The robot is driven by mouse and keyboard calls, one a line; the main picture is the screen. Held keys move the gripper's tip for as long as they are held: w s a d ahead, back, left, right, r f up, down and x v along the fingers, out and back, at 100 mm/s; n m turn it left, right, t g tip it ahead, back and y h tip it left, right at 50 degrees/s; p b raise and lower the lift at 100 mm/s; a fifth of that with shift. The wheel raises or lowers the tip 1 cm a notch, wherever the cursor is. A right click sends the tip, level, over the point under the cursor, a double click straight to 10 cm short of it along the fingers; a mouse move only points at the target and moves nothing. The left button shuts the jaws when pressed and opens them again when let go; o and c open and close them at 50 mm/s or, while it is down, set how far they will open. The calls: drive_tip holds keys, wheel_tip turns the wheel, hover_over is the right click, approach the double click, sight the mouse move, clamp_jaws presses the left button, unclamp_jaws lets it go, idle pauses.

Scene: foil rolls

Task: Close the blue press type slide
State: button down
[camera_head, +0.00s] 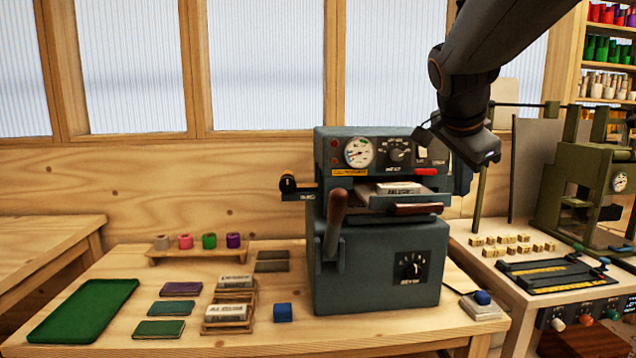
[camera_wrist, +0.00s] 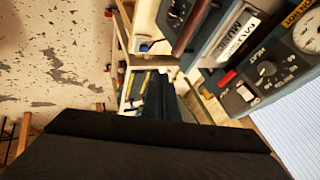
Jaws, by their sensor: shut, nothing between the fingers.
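The blue-grey press (camera_head: 375,262) stands on the wooden table. Its type slide (camera_head: 372,201) sticks out at the front below the head and carries a type block (camera_head: 400,188). A brown handle (camera_head: 418,209) runs along the slide's front. My gripper (camera_head: 490,158) is shut and empty, in the air at the upper right of the press, apart from the slide. In the wrist view, the type block (camera_wrist: 232,32) and the brown handle (camera_wrist: 190,25) show near the top, tilted. A dark part of mine fills the bottom of that view and hides what lies behind it.
A brown lever (camera_head: 335,215) stands at the press's left front. A blue cube (camera_head: 282,312) and type trays lie left. A green machine (camera_head: 580,200) and another bench stand right. Space before the slide looks clear.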

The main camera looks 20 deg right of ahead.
drive_tip(key=w+d+f+p, duration=0.2)
drive_tip(key=w+d+f, duration=0.2)
drive_tip(key=w+f, duration=0.2)
drive_tip(key=shift+w+d+f, duration=0.3)
drive_tip(key=shift+w+d, duration=0.1)
drive_tip(key=shift+w, duration=0.1)
